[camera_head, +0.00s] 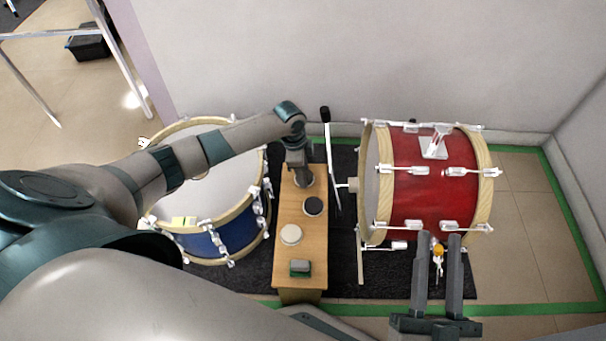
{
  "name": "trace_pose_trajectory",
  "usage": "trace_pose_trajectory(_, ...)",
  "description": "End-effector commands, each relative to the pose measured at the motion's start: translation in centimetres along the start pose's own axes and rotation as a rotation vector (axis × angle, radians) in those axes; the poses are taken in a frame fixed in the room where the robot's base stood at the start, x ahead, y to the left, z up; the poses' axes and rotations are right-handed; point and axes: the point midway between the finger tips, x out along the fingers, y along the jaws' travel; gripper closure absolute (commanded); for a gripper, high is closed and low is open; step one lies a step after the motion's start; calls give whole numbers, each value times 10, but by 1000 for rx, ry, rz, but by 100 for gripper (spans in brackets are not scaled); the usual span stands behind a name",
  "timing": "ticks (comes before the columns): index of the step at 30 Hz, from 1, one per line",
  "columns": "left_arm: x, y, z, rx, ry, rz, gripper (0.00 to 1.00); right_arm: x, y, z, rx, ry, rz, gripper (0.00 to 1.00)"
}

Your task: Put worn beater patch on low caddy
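A long, low wooden stand (316,250), which looks like the low caddy, stands between two drums. A dark round pad (313,206) and a cream round pad (291,234) lie on it; I cannot tell which, if either, is the worn beater patch. My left gripper (303,181) points down at the stand's far end, beyond the dark pad. A pale round edge shows at its tips, but its grip is hidden. My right gripper (438,238) is open, its two fingers apart in front of the red drum (430,185), with nothing held.
A green and grey block (300,268) sits at the stand's near end. A blue drum (205,243) stands left of it. A pedal (332,165) stands between the stand and red drum. A small orange-topped item (438,250) shows between my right fingers. Walls close off the back and right.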

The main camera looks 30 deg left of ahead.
Motion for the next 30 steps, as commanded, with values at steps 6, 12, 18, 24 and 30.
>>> trace_pose_trajectory(6, 9, 0, 1, 0, 0, -1, 78, -2, -3, -11, 0, 59, -5, 69)
trace_pose_trajectory(12, 8, 0, 1, 0, 0, -1, 78, -2, -3, -11, 0, 58, -5, 69)
trace_pose_trajectory(18, 12, 0, 2, 0, 0, 0, 52, -2, -3, -12, 0, 65, -5, 69)
trace_pose_trajectory(24, 11, 0, 2, 0, 0, -1, 38, -2, -3, -12, -1, 64, -5, 69)
trace_pose_trajectory(30, 10, 0, 2, 0, 0, -1, 38, -2, -3, -12, 0, 63, -5, 69)
